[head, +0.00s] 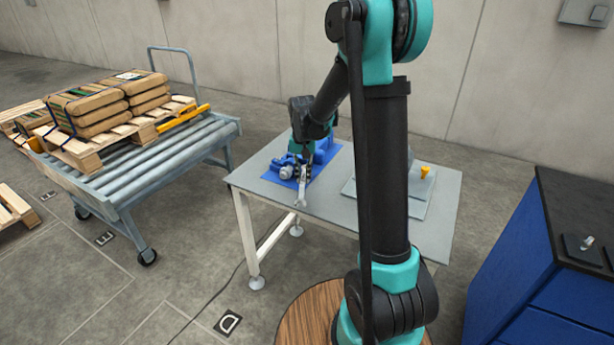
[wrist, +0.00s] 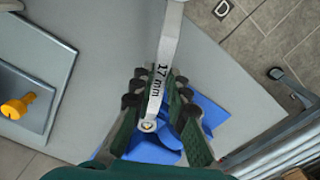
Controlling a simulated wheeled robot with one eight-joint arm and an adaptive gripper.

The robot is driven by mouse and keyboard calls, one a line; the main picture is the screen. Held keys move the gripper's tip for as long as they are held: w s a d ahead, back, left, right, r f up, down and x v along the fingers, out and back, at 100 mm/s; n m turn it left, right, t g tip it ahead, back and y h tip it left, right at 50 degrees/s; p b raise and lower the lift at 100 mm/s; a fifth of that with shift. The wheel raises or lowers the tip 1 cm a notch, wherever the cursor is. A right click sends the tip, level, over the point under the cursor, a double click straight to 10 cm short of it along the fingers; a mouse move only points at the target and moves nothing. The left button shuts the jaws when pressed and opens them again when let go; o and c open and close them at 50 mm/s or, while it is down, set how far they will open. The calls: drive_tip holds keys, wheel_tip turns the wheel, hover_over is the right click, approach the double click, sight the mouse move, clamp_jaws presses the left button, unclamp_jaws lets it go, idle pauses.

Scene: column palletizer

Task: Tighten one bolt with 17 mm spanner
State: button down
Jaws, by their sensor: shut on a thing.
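The spanner (wrist: 169,38), a silver bar marked "17 mm", runs between the fingers of my gripper (wrist: 157,85) in the wrist view. My gripper is shut on it and holds it over the table. In the head view the spanner (head: 300,192) hangs from my gripper (head: 302,165) with its lower end toward the table's front edge. A blue fixture (head: 276,170) with a round silver part (head: 286,172) is just left of the gripper. It stands on a blue mat (head: 319,173). I cannot make out the bolt. Whether the spanner touches anything is unclear.
The grey table (head: 330,213) carries a flat plate (head: 416,204) with a yellow knob (head: 425,171) on the right. A roller cart (head: 168,153) with a pallet and sacks stands left. A blue cabinet (head: 520,262) stands at right. The table's front strip is clear.

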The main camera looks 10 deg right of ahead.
drive_tip(key=shift+w+a+m, duration=0.15)
drive_tip(key=shift+a+m, duration=0.4)
drive_tip(key=shift+m, duration=0.15)
drive_tip(key=shift+r, duration=1.75)
drive_tip(key=shift+r, duration=0.1)
drive_tip(key=shift+r, duration=2.4)
